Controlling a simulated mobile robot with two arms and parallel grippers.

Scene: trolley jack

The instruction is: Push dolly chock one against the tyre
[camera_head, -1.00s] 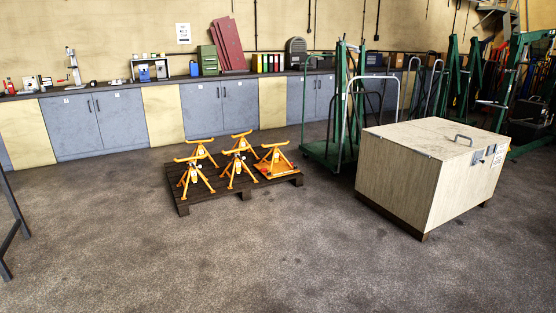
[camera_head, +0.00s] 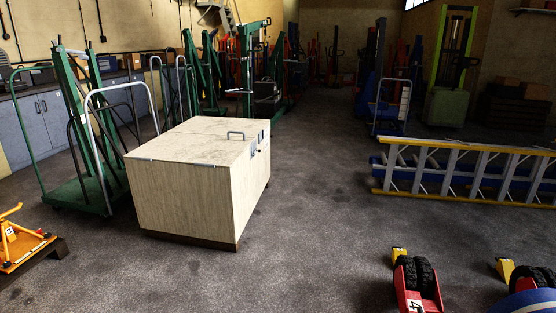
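Two yellow wedge-shaped chocks show at the bottom right: a left chock (camera_head: 399,254) and a right chock (camera_head: 504,269). Just in front of the left chock are black tyres (camera_head: 416,271) on a red dolly frame (camera_head: 411,301) with a white number label. More black tyres (camera_head: 530,276) on a second red frame are beside the right chock, partly cut off by the picture edge. I cannot tell which chock is number one, or whether either touches its tyre. Neither of my grippers is in view.
A blue trolley (camera_head: 390,105) stands farther back. The floor between crate and dolly is clear.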

